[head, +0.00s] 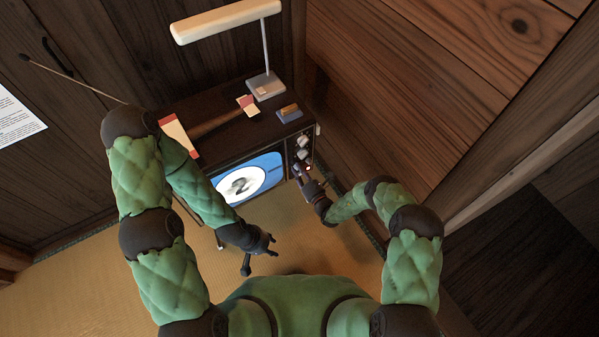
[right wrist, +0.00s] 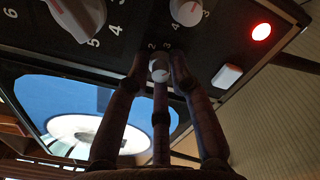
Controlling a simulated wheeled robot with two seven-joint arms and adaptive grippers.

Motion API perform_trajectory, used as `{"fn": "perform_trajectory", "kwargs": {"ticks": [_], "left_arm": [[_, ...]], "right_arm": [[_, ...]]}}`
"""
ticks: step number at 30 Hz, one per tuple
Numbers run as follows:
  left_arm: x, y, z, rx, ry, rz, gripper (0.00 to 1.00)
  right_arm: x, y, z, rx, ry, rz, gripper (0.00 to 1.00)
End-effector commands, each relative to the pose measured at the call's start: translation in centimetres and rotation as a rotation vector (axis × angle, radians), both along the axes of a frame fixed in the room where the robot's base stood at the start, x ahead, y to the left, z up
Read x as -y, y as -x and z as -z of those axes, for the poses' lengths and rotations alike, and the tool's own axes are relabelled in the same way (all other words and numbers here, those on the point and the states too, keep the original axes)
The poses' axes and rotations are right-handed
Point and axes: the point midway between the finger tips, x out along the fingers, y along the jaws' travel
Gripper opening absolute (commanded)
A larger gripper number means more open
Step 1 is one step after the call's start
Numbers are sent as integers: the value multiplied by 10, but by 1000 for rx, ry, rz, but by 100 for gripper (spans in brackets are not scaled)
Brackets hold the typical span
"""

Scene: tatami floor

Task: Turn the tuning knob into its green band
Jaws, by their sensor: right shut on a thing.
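A television (head: 246,181) stands against the wall with its screen lit. Its control panel, on the right side, carries pale knobs. My right gripper (head: 303,174) is at the lower part of this panel. In the right wrist view its fingers (right wrist: 158,66) are shut on a small pale knob (right wrist: 160,72), with printed numbers around it; I take it for the tuning knob. I cannot make out a green band. My left gripper (head: 267,246) is open and empty, in front of the television and below the screen.
A larger dial (right wrist: 80,14) and another knob (right wrist: 189,10) sit above the held knob. A red lamp (right wrist: 261,32) glows beside a white button (right wrist: 228,76). Tatami (head: 110,280) is clear at left.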

Motion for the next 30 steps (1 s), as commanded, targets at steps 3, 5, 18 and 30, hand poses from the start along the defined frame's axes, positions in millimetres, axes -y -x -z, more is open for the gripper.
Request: {"fn": "perform_trajectory", "kwargs": {"ticks": [3,5,18,30], "left_arm": [[0,0,3,0,0,0,40],[0,0,3,0,0,0,40],[0,0,4,0,0,0,40],[0,0,4,0,0,0,40]], "right_arm": [[1,-3,-2,-21,-46,2,0],[1,-3,-2,-30,-64,2,0],[2,-4,-3,-56,-109,4,0],[2,-3,-2,-57,-108,4,40]]}}
